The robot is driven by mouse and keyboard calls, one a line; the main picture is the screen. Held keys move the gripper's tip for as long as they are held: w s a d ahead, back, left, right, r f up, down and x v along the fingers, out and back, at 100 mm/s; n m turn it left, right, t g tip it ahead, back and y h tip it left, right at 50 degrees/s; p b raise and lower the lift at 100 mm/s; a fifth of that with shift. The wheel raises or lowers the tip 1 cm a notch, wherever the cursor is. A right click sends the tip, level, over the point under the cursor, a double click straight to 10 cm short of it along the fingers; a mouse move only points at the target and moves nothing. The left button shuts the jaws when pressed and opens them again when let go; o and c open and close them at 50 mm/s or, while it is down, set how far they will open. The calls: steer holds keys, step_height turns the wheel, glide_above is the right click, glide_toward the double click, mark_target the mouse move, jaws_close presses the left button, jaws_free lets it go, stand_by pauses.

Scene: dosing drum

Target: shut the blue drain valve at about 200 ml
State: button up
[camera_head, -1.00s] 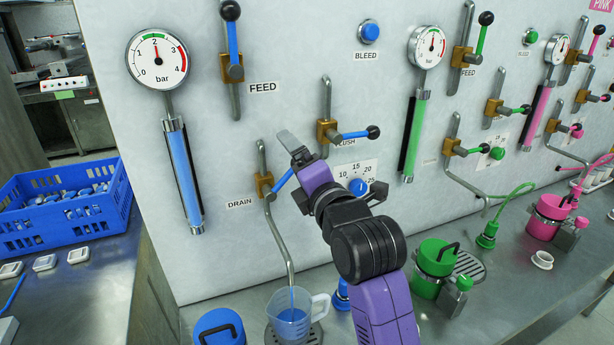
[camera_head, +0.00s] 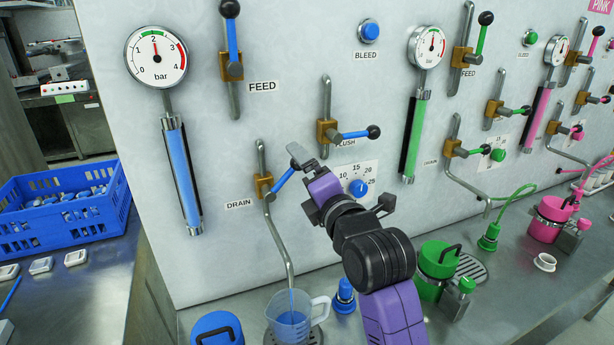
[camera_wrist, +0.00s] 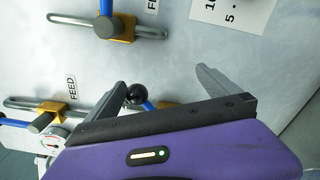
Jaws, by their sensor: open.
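The blue drain valve has a brass body (camera_head: 264,187) on the panel above the DRAIN label. Its blue lever (camera_head: 284,179) slants up to the right. My gripper (camera_head: 304,179) is open at the lever's end. In the wrist view the black ball knob (camera_wrist: 136,94) lies between the spread fingers, nearer the left one, with no clear contact. The gripper (camera_wrist: 162,78) hides most of the valve body there. A clear jug (camera_head: 290,326) stands under the drain pipe (camera_head: 282,245), with blue liquid in its lower part. Its level marks are too small to read.
The blue feed valve (camera_head: 233,70) is above. A blue lidded canister (camera_head: 217,329) and a blue fitting (camera_head: 344,296) flank the jug.

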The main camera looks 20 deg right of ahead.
steer(key=shift+d+f+b, duration=0.25)
steer(key=shift+f+b, duration=0.55)
steer(key=shift+f, duration=0.45)
steer(key=shift+d+f+b, duration=0.25)
steer(key=shift+f+b, duration=0.5)
steer(key=shift+f, duration=0.55)
steer(key=shift+f+b, duration=0.45)
steer(key=shift+f, duration=0.25)
steer(key=shift+d+f+b, duration=0.15)
steer(key=shift+f+b, duration=0.3)
steer(key=shift+f, duration=0.1)
steer(key=shift+a+r+p, duration=0.3)
steer(key=shift+r+p, duration=0.25)
steer(key=shift+r, duration=0.15)
